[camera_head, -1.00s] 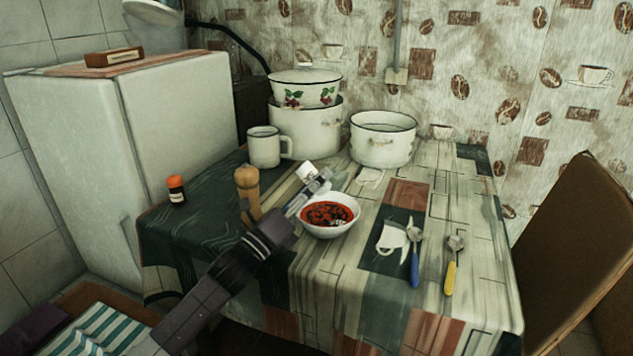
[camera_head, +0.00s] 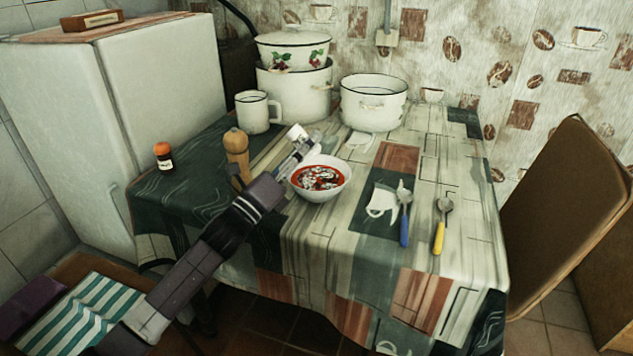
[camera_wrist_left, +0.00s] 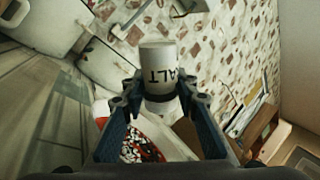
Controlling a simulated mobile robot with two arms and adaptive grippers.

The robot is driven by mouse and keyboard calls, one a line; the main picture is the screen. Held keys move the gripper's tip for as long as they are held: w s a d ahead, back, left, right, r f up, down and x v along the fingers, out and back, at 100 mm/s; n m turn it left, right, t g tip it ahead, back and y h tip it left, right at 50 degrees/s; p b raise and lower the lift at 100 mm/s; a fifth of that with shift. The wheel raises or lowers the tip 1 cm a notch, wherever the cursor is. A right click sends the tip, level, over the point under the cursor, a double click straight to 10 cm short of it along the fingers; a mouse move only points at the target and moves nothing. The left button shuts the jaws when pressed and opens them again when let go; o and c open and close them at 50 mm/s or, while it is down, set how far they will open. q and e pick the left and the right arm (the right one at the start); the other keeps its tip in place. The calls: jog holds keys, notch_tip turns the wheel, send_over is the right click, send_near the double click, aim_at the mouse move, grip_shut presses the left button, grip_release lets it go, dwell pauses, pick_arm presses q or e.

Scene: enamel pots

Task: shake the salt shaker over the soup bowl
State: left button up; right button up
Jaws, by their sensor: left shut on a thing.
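My left gripper (camera_head: 300,148) is shut on the white salt shaker (camera_head: 297,132), whose top end shows past the fingers. In the left wrist view the shaker (camera_wrist_left: 160,72) sits between the two fingers (camera_wrist_left: 155,108), with letters of "SALT" on its side. The white soup bowl (camera_head: 322,192) stands on the table just right of and below the gripper in the head view. It holds red soup (camera_head: 318,178) with white patches. In the left wrist view the bowl (camera_wrist_left: 172,140) shows behind the fingers, partly hidden. My right gripper is not in view.
A wooden pepper mill (camera_head: 237,158) stands close left of the gripper. A white mug (camera_head: 256,112), stacked pots (camera_head: 295,95) and an open pot (camera_head: 373,104) stand behind. A small orange-capped jar (camera_head: 164,157) is at left. Blue (camera_head: 404,228) and yellow (camera_head: 439,235) spoons lie at right.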

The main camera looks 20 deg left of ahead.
aim_at(306, 134)
pick_arm(q)
notch_tip(306, 134, up, 6)
jog(key=shift+f, duration=0.2)
notch_tip(306, 134, down, 5)
jog(key=shift+f, duration=0.2)
jog(key=shift+s, duration=0.1)
jog(key=shift+f, duration=0.15)
